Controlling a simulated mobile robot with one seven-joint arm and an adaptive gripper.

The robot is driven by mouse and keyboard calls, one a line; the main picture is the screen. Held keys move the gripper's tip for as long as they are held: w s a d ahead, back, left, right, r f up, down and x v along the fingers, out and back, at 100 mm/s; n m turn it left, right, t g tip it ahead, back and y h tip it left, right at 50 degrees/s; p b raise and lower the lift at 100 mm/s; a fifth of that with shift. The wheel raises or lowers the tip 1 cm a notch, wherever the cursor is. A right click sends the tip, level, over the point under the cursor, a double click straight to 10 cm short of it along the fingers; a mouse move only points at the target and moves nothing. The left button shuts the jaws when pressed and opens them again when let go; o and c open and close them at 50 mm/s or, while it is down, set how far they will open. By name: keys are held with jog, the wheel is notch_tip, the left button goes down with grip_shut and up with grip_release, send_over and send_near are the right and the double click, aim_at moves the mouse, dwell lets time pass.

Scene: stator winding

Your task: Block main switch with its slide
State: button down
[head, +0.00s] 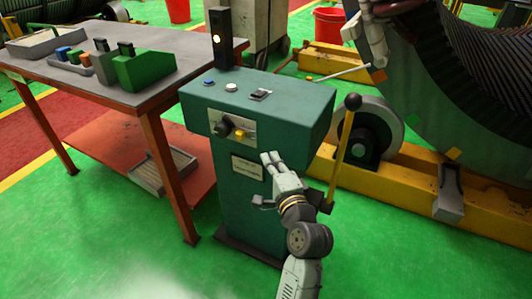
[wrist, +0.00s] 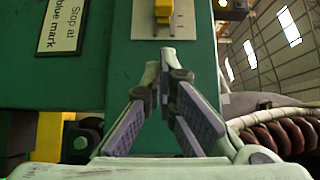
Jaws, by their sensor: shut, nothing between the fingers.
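The main switch (head: 223,127) is a dark rotary knob on a pale plate (head: 243,137) on the front of the green control cabinet (head: 260,105). The yellow slide (head: 240,133) sits on the same plate, just right of the knob. In the wrist view the yellow slide (wrist: 163,12) shows at the top edge, on the plate (wrist: 143,22); the knob is out of that view. My gripper (head: 268,157) is in front of the cabinet, right of and below the plate. Its fingertips (wrist: 167,52) are shut and empty, pointing toward the slide, apparently apart from it.
A label reading "Stop at blue mark" (wrist: 62,25) is below the plate. A yellow lever (head: 342,150) with a black knob stands right of my gripper. The cabinet top holds buttons and a rocker switch (head: 260,94). A workbench (head: 100,85) stands left.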

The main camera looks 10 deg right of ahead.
jog(key=shift+s+d+r+b, duration=0.1)
jog(key=shift+s+d+b, duration=0.1)
jog(key=shift+s, duration=0.9)
jog(key=shift+s+d+b, duration=0.1)
jog(key=shift+s+d, duration=0.1)
jog(key=shift+s, duration=0.9)
